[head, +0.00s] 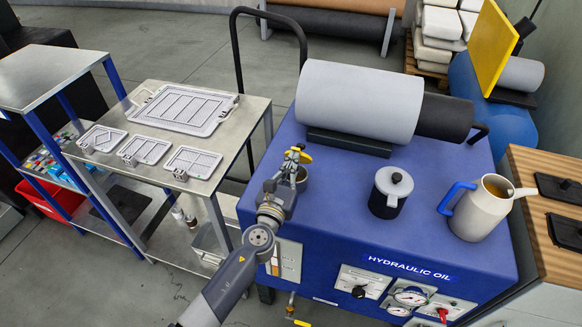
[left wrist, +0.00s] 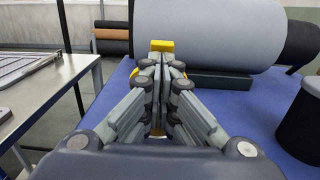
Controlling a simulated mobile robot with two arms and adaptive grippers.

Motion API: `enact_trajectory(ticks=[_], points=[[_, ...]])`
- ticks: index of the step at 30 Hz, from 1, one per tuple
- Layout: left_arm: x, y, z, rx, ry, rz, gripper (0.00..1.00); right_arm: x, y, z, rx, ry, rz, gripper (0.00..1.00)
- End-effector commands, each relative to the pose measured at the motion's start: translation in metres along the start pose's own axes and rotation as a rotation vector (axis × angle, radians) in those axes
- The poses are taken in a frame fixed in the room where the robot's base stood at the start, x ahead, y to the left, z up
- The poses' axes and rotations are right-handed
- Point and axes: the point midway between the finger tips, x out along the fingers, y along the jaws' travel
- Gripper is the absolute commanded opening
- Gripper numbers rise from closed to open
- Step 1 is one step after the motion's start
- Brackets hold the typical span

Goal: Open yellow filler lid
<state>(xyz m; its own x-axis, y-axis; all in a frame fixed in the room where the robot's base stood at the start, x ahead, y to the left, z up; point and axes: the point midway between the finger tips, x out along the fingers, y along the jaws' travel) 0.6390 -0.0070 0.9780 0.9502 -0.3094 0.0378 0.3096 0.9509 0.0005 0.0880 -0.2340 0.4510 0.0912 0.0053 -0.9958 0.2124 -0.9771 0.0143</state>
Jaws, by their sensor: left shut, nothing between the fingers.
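The blue hydraulic oil unit (head: 340,210) stands in the middle of the head view. On its top, a small round filler neck (head: 303,175) shows partly behind my left gripper (head: 294,154). The yellow filler lid (head: 304,157) shows right at the fingertips; it is small and partly hidden, so its exact angle is unclear. In the left wrist view, the yellow lid (left wrist: 162,45) shows just beyond my left gripper (left wrist: 158,62), with more yellow beside the fingers. My left gripper is shut with nothing between its fingers. Whether it touches the lid is unclear.
A grey cylinder (head: 360,98) lies behind the filler. A dark canister with a grey lid (head: 391,190) and a grey jug with a blue handle (head: 480,207) stand to the right. A metal table (head: 245,110) with grey trays is at left. The blue top's front middle is clear.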

Motion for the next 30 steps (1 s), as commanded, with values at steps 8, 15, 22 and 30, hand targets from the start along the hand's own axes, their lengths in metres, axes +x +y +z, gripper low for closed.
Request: enact_trajectory(ticks=[8, 15, 22, 30], points=[[0.021, 0.000, 0.017, 0.001, 0.000, 0.001, 0.00, -0.011, 0.001, -0.001, 0.000, 0.000, 0.001, 0.31], [0.036, 0.000, 0.023, 0.000, 0.000, 0.000, 0.00, -0.012, 0.003, 0.000, -0.001, -0.001, 0.003, 0.31], [0.046, 0.000, 0.026, 0.000, 0.000, 0.001, 0.00, -0.011, 0.003, 0.000, -0.001, -0.001, 0.003, 0.31], [0.051, 0.000, 0.027, -0.001, 0.001, 0.001, 0.00, -0.011, 0.003, 0.000, -0.001, -0.001, 0.003, 0.31]])
